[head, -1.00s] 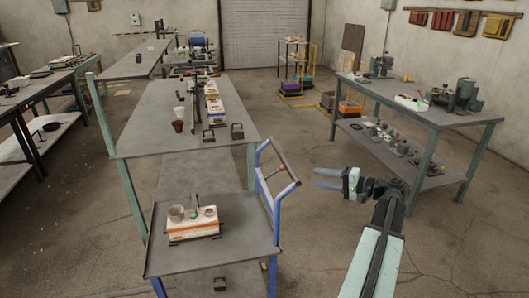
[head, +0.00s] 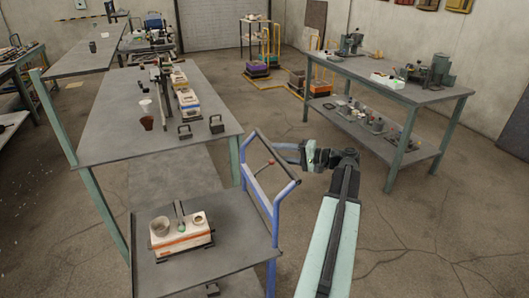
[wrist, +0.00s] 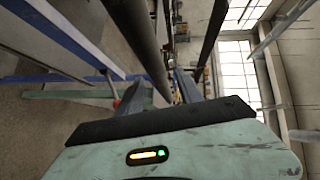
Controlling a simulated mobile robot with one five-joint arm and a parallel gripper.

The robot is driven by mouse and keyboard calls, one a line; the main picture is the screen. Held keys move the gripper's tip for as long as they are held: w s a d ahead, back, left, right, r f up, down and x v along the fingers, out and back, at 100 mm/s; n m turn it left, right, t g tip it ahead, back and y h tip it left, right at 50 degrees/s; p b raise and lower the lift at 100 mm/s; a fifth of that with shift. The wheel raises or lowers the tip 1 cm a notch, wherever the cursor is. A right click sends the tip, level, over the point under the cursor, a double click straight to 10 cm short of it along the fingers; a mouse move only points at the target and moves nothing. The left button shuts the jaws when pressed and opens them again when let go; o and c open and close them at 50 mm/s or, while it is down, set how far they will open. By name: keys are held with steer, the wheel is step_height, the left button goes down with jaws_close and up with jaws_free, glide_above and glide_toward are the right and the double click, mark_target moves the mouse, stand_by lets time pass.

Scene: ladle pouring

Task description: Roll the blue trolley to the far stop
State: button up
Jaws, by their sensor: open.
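The blue trolley has a grey top (head: 190,267) and a blue upright handle frame (head: 262,203) on its right side, with a dark crossbar. It stands in the near foreground of the head view. A white-and-orange block (head: 181,238) with cups on it sits on the top. My gripper (head: 282,153) is open at the handle's upper end, its fingers pointing left across the crossbar. In the wrist view a dark bar (wrist: 140,38) runs close to the fingers (wrist: 160,95). I cannot tell whether they touch it. The far stop is not identifiable.
A long grey bench (head: 105,130) with cups, blocks and weights stands just beyond the trolley. A second workbench (head: 385,90) with machines stands at the right. Open concrete floor lies between them. A yellow-framed rack (head: 257,45) stands at the back.

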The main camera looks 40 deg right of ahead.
steer(key=x, duration=0.5)
steer(key=shift+w+a+b, duration=0.2)
steer(key=shift+w+b, duration=0.1)
steer(key=shift+w, duration=0.05)
steer(key=shift+f, duration=0.1)
jaws_close()
stand_by(0.9)
